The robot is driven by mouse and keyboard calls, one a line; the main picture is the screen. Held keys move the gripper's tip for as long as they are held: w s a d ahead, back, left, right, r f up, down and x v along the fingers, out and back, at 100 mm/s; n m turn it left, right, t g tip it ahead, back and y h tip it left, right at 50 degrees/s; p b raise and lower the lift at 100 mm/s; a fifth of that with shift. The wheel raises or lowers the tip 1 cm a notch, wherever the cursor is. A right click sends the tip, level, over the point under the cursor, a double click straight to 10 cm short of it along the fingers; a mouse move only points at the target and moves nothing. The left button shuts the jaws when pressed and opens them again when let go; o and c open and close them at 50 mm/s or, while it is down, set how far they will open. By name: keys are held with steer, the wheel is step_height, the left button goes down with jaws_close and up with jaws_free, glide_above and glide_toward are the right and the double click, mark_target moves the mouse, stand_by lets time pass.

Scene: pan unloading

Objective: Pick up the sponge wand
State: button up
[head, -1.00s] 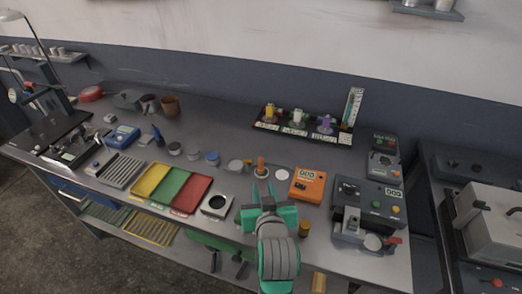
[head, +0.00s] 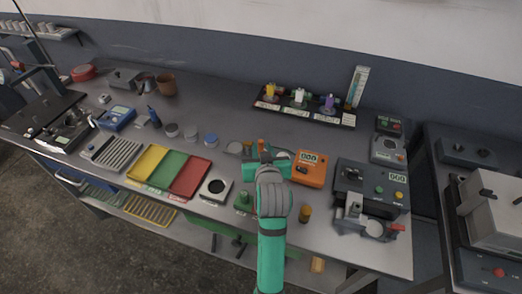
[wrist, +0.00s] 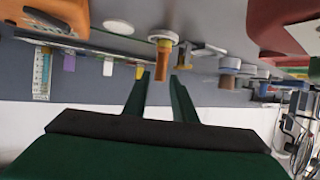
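An upright orange handle in a round white base, which I take to be the sponge wand, stands on the bench and shows in the wrist view (wrist: 163,70). In the head view only its upper part (head: 261,145) shows behind my gripper. My gripper (head: 264,160) is open, and its two green fingers show in the wrist view (wrist: 160,75). The handle lies between the fingers in that picture. I cannot tell whether its end is between the fingertips or just beyond them. No contact shows. The base is hidden in the head view.
An orange device (head: 310,170) stands close on the right of my gripper. A grey device with buttons (head: 370,185) is further right. Red, green and yellow trays (head: 190,178) lie to the left. A black rack (head: 305,113) with small coloured items stands at the back.

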mark_target(261, 148)
steer(key=shift+x, duration=1.4)
steer(key=shift+c, duration=0.6)
jaws_close()
steer(key=shift+r, duration=0.1)
steer(key=shift+r, duration=0.1)
